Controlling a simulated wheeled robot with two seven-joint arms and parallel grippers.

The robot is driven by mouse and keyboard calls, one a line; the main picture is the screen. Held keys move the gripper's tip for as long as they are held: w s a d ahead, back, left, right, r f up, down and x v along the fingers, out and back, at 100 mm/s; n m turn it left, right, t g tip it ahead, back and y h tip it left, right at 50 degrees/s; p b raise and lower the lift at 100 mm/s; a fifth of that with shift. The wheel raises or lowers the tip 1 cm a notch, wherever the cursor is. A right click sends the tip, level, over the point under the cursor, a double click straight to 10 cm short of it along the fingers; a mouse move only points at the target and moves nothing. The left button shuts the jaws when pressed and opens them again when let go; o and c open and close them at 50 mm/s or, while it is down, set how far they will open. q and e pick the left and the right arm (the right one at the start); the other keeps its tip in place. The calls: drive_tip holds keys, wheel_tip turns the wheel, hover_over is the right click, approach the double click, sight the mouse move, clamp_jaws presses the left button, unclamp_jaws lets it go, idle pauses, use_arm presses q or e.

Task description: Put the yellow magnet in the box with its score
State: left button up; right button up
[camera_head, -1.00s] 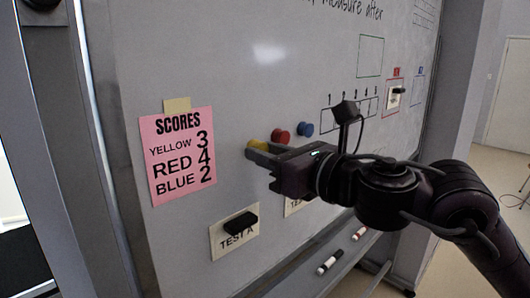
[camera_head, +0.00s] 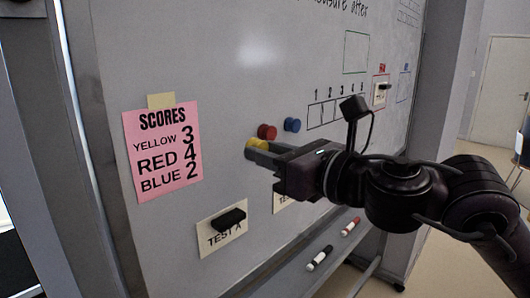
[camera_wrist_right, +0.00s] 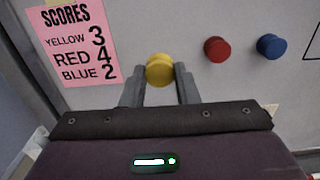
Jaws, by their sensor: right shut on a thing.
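The yellow magnet (camera_head: 258,145) is round and sits between the fingertips of my right gripper (camera_head: 262,152), close to the whiteboard. In the right wrist view the magnet (camera_wrist_right: 159,69) shows between the two grey fingers (camera_wrist_right: 160,80), which are shut on it. I cannot tell whether it still touches the board. A row of numbered boxes (camera_head: 338,111) is drawn on the board to the upper right; the digits 1 to 4 are legible. The pink scores note (camera_head: 163,152) reads yellow 3, red 4, blue 2. My left gripper is not in view.
A red magnet (camera_head: 267,131) and a blue magnet (camera_head: 292,125) are on the board just right of the yellow one. A TEST A card (camera_head: 214,240) with a black magnet (camera_head: 229,219) hangs below. Markers (camera_head: 320,257) lie on the tray under the board. Bare board surrounds the note.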

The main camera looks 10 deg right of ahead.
drive_tip(key=shift+b+v, duration=0.3)
drive_tip(key=shift+v, duration=0.65)
